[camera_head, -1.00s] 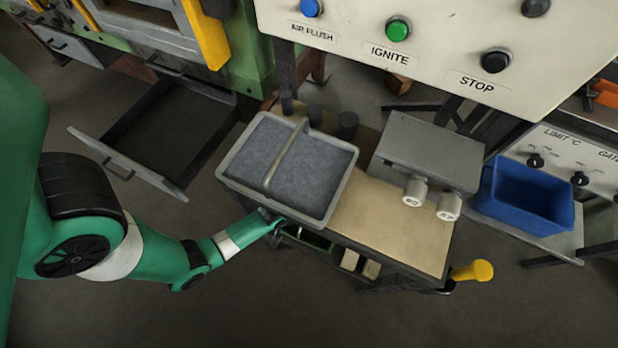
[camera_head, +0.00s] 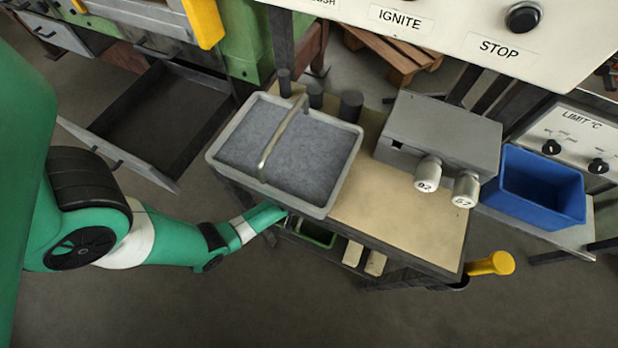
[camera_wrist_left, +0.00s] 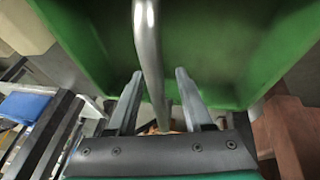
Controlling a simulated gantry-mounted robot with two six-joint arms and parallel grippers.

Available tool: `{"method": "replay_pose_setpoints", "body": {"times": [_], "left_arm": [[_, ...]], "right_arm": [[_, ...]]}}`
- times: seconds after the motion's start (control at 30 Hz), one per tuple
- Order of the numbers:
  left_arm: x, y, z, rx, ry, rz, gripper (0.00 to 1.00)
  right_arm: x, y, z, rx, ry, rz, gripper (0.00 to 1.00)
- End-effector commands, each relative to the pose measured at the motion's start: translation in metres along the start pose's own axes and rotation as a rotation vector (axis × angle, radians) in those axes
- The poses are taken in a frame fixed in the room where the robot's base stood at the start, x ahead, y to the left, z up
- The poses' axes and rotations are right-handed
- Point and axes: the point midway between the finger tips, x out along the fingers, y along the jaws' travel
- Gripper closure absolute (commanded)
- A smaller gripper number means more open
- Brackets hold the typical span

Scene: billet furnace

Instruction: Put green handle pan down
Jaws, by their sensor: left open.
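The green pan (camera_wrist_left: 230,45) fills the upper part of the left wrist view, with its curved metal handle (camera_wrist_left: 148,45) running down between my fingers. My left gripper (camera_wrist_left: 159,73) is open, one finger on each side of the handle; I cannot tell whether either finger touches it. In the head view a strip of the green pan (camera_head: 318,234) shows low at the front of the cart, under the grey pan. My left forearm reaches to the cart's front left there, and the gripper itself is hidden below the cart top. My right gripper is not in view.
The cart top (camera_head: 400,225) carries a grey pan (camera_head: 332,205) with an arched handle, dark cylinders and a grey box with two pale cylinders (camera_head: 427,174). A blue bin (camera_head: 540,190) stands right. An open drawer (camera_head: 150,120) lies left. The tan cart surface is partly clear.

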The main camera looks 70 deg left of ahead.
Motion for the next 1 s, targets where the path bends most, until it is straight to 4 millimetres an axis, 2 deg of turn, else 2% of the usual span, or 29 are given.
{"method": "replay_pose_setpoints", "body": {"times": [0.17, 0.27, 0.47, 1.0], "left_arm": [[-0.0008, 0.0005, -0.0008, 0.0, 0.001, 0.0, 0.49], [-0.0009, 0.0005, -0.0008, 0.0, 0.001, 0.001, 0.64], [-0.0009, 0.0005, -0.0008, 0.0, 0.001, 0.001, 1.0], [-0.0009, 0.0005, -0.0007, 0.0, 0.001, 0.001, 1.0]], "right_arm": [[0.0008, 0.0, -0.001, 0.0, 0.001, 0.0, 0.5], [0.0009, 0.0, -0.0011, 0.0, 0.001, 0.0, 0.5], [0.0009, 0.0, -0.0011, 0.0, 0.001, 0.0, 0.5], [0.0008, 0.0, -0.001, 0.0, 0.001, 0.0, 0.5]]}}
